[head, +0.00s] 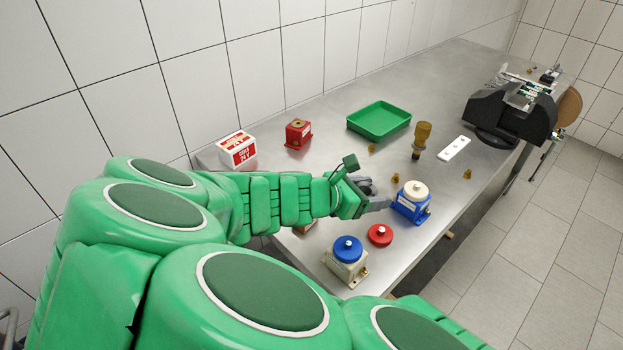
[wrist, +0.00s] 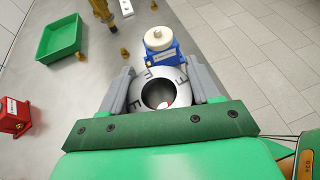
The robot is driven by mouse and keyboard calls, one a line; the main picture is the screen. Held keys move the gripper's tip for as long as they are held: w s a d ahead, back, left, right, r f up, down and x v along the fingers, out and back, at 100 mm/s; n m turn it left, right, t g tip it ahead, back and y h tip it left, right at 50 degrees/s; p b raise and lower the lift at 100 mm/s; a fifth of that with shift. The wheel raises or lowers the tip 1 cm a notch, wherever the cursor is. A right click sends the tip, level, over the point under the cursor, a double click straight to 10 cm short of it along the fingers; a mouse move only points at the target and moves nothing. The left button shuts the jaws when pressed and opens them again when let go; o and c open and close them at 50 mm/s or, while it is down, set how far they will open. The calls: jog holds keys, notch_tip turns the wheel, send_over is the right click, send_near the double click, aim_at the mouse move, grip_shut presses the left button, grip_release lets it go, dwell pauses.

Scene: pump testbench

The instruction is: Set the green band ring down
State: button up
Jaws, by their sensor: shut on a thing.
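My gripper (head: 374,199) is at the front part of the bench, just left of a blue pump housing with a cream cap (head: 411,201). In the wrist view its two grey fingers (wrist: 159,76) are closed on the sides of a silver-grey ring (wrist: 181,80) with dark marks on its face and a round hole. I take this as the ring of the task; no green band can be made out on it. In the head view the ring is mostly hidden by my gripper. It appears held above the bench; its exact height cannot be told.
A red cap (head: 380,235) and a cream housing with a blue cap (head: 346,262) stand near the front. Bare bench (head: 330,160) lies between.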

jog(key=w+d+n+t+y, duration=0.1)
jog(key=w+n+t+y, duration=0.2)
jog(key=w, duration=1.1)
jog(key=shift+w+d+r+n, duration=0.15)
jog(key=shift+r+n, duration=0.1)
jog(key=shift+n, duration=0.15)
jog(key=w+d+r+n+t+y, duration=0.1)
jog(key=w, duration=0.2)
jog(key=w+d+r+n+y, duration=0.1)
jog(key=w+r+n+y, duration=0.1)
jog(key=w, duration=0.2)
jog(key=w+d+r+n+t+y, duration=0.1)
jog(key=w+r, duration=0.1)
jog(key=w, duration=0.2)
jog(key=shift+w+d+r+t, duration=0.15)
jog(key=shift+d+t, duration=0.05)
jog(key=shift+t, duration=0.1)
jog(key=s+a+f+n+g+y, duration=0.1)
jog(key=a+f+n+y, duration=0.3)
jog(key=a, duration=0.3)
jog(key=s+a+f+n+g+y, duration=0.1)
jog(key=a+f+n+y, duration=0.1)
jog(key=a+n+y, duration=0.45)
jog(key=s+a+f+n+g+y, duration=0.15)
jog(key=a+f+y, duration=0.25)
jog(key=a, duration=0.5)
jog(key=shift+n+h, duration=0.25)
jog(key=shift+n, duration=0.15)
jog(key=shift+d+f, duration=0.1)
jog(key=shift+f, duration=3.45)
